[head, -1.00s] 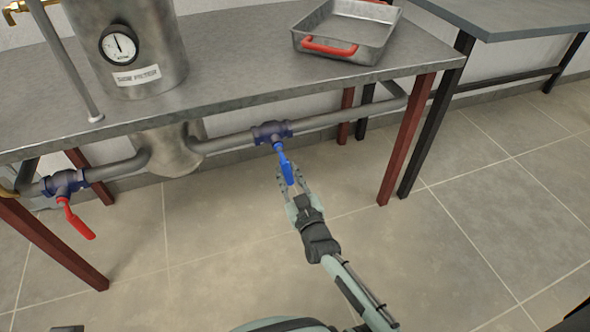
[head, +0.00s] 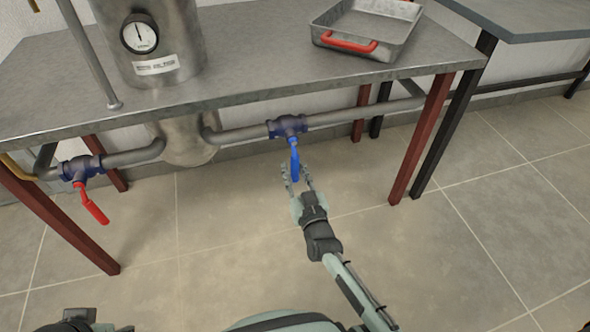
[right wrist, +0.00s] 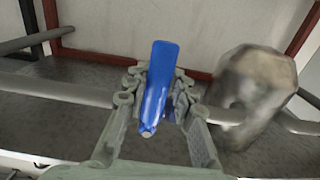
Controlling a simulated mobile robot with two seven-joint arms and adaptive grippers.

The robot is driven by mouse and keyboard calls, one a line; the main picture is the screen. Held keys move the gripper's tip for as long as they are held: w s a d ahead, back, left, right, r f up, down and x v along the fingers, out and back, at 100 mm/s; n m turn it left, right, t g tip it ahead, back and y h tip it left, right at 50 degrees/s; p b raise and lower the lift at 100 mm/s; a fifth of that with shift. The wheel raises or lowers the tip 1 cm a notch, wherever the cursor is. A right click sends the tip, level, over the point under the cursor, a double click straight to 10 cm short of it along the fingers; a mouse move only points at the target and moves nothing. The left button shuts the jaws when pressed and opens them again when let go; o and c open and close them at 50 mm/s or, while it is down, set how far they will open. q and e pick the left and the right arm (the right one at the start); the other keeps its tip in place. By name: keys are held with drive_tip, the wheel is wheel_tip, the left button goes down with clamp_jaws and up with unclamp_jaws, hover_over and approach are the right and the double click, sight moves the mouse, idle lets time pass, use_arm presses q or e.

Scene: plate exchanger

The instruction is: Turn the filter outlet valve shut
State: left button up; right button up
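The blue-handled valve (head: 288,127) sits on the pipe right of the filter vessel, under the table's front edge. Its blue handle (head: 295,162) hangs almost straight down, across the pipe. My right gripper (head: 299,176) is below it, with the handle's lower end between its fingers. In the right wrist view the blue handle (right wrist: 158,85) stands between the two fingers, which are apart with gaps beside it. The filter vessel (head: 165,65) carries a gauge and a partly legible label. A red-handled valve (head: 82,168) is on the left pipe.
A metal tray with red handles (head: 368,28) stands on the table (head: 250,75). Red-brown table legs (head: 420,140) flank the pipes. A darker table (head: 530,20) stands at the right. The floor before the pipes is clear.

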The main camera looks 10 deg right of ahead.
drive_tip(key=o, duration=0.3)
drive_tip(key=shift+a, duration=0.1)
drive_tip(key=shift+d, duration=0.2)
